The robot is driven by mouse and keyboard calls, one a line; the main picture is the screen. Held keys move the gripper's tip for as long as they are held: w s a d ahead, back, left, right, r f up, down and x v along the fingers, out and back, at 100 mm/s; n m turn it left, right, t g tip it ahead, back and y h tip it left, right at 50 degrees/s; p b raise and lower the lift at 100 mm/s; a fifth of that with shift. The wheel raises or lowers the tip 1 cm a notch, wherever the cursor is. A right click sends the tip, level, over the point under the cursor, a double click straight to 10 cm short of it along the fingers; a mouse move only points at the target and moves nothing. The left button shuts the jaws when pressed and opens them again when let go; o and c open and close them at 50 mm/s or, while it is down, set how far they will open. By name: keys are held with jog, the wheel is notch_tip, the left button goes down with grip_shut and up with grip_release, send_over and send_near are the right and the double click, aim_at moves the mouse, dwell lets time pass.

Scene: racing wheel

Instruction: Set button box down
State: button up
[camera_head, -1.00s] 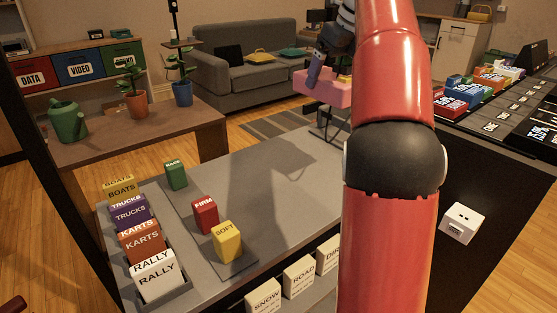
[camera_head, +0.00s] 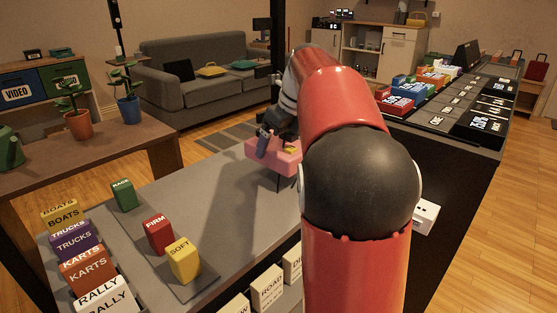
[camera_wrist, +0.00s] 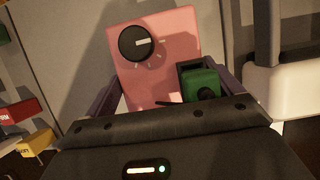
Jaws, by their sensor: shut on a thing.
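The button box (camera_head: 270,153) is pink, with a black round knob (camera_wrist: 140,42) and a green part (camera_wrist: 199,84) in a dark housing on its face in the wrist view. My gripper (camera_head: 274,140) is shut on it, with dark fingers at its two sides in the wrist view. The box is out over the far right part of the grey table (camera_head: 228,205). Thin dark lines show below it. I cannot tell whether it touches the table. My red arm hides part of the table on the right.
Green (camera_head: 123,195), red FIRM (camera_head: 159,237) and yellow SOFT (camera_head: 184,262) blocks stand on a dark strip at left. Labelled boxes (camera_head: 75,241) fill a tray on the left edge. White ROAD box (camera_head: 267,287) stands at the front. The table's middle is clear.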

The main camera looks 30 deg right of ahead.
jog(key=shift+f+b, duration=0.4)
jog(key=shift+f, duration=1.7)
jog(key=shift+f, duration=0.1)
jog(key=o, duration=1.4)
jog(key=shift+f, duration=0.1)
jog(key=shift+o, duration=0.2)
jog(key=p+v, duration=0.2)
jog(key=v, duration=1)
